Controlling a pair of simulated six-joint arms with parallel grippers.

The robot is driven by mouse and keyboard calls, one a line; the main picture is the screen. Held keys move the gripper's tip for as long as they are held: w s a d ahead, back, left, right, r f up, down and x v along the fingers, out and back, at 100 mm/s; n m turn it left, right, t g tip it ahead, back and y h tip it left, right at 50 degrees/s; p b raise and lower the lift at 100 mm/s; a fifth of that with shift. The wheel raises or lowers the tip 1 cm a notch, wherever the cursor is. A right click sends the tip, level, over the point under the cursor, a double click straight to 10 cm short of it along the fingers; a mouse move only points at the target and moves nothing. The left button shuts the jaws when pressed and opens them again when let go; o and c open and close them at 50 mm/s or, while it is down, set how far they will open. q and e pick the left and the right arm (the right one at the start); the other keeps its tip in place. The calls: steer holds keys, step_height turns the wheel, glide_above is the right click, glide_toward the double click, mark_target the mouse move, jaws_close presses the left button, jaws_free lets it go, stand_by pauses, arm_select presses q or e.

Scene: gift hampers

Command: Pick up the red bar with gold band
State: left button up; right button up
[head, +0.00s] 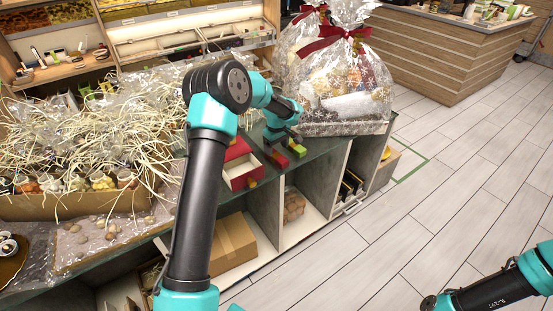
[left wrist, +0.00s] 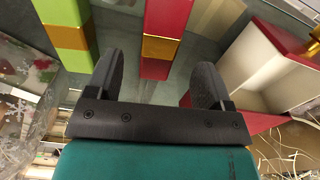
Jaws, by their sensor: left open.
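The red bar with gold band (left wrist: 166,20) lies on the glass shelf top, and its near end reaches between the fingers of my left gripper (left wrist: 157,80). The gripper is open, with a gap on each side of the bar. In the head view the left gripper (head: 283,146) is low over the counter, and the red bar (head: 281,160) shows just below it. A green bar with a gold band (left wrist: 70,36) lies to the left of the red one in the left wrist view; it also shows in the head view (head: 298,150). My right gripper is not seen.
An open red box with a pale inside (head: 240,170) stands left of the bars. A wrapped hamper with a red bow (head: 345,85) stands close behind. A long box of straw and jars (head: 70,205) fills the left.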

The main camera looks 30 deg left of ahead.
mark_target(277, 155)
arm_select(q)
step_height(277, 155, down, 5)
steer(key=shift+r, duration=0.1)
stand_by(0.6)
steer(key=c, duration=1)
steer(key=shift+c, duration=0.2)
step_height(277, 155, up, 10)
steer(key=shift+s, duration=0.1)
stand_by(0.5)
